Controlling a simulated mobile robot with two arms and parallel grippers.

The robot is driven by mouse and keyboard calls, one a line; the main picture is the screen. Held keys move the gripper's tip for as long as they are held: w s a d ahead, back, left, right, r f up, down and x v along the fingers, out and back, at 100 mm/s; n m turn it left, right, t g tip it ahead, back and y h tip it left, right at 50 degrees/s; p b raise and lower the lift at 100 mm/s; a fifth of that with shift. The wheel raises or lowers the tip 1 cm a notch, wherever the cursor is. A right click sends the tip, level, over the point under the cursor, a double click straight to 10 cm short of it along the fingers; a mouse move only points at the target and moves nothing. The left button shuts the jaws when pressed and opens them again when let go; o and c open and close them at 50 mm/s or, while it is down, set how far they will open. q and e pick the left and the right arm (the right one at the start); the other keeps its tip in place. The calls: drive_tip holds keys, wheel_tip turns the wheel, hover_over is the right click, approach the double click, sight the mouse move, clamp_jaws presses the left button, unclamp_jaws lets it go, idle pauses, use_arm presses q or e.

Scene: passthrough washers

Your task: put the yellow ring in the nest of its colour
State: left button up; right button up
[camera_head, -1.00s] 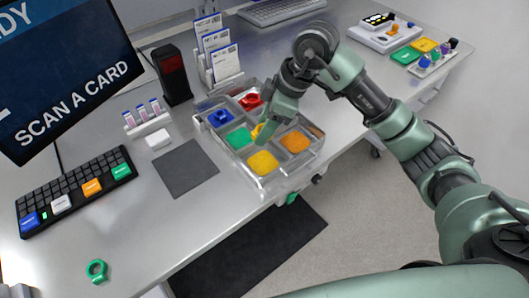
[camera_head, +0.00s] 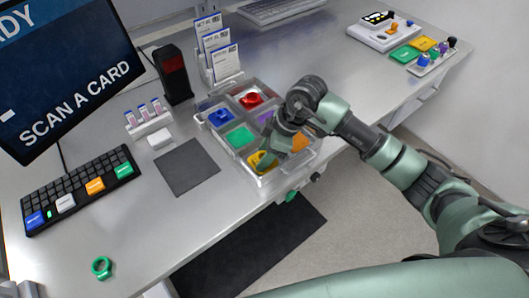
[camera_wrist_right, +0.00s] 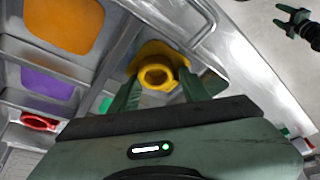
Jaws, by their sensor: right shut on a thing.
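The yellow ring (camera_wrist_right: 157,75) is held between the two dark green fingers of my right gripper (camera_wrist_right: 158,84). In the head view my right gripper (camera_head: 264,161) is low at the front compartment of the tray, its arm coming from the right. The yellow nest (camera_head: 252,158) is partly hidden by the gripper there. The wrist view shows the ring over the yellow nest (camera_wrist_right: 150,50); I cannot tell whether it touches the bottom.
The grey tray has an orange nest (camera_wrist_right: 66,22), a purple nest (camera_wrist_right: 48,84), a green nest (camera_head: 240,137), a blue ring (camera_head: 220,117) and a red ring (camera_head: 251,100). A green ring (camera_head: 102,267) lies at the front left. A card rack (camera_head: 219,55) stands behind the tray.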

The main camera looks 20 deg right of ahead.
drive_tip(key=o, duration=1.3)
drive_tip(key=b+v, duration=0.1)
drive_tip(key=v, duration=1.1)
drive_tip(key=shift+b, duration=0.4)
